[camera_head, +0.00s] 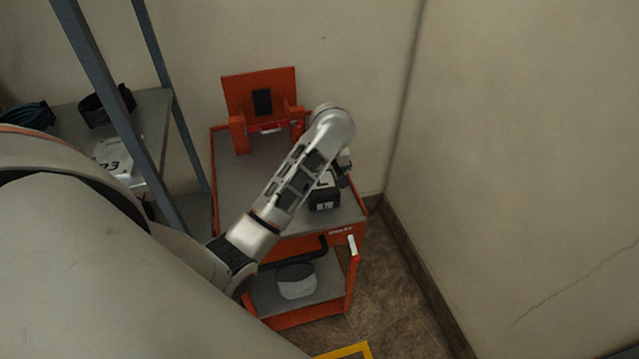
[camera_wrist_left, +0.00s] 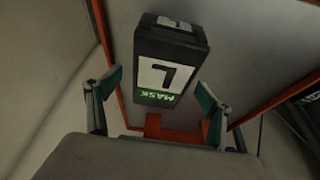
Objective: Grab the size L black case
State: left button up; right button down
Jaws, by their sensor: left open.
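The size L black case (camera_head: 324,203) stands on the top deck of the orange cart, near its right front edge. In the left wrist view the case (camera_wrist_left: 172,62) shows a white label with a large L and a green strip reading MASK. My left gripper (camera_wrist_left: 158,85) is open, with one finger on each side of the picture and the case beyond and between them. No contact with the case shows. In the head view my left arm reaches over the cart, and its wrist partly covers the case; the fingers are hard to make out there. My right gripper is out of view.
The orange cart (camera_head: 240,190) has a raised back panel (camera_head: 262,95) and a lower shelf with a grey-white object (camera_head: 296,281). A shelf rack (camera_head: 155,105) stands at the left with dark items on it. A wall is close on the right.

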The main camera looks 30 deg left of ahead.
pick_arm(q)
jog(key=shift+x, duration=1.5)
jog(key=shift+s+a, duration=0.1)
jog(key=c, duration=1.6)
jog(key=shift+r, duration=0.1)
jog(key=shift+c, duration=0.2)
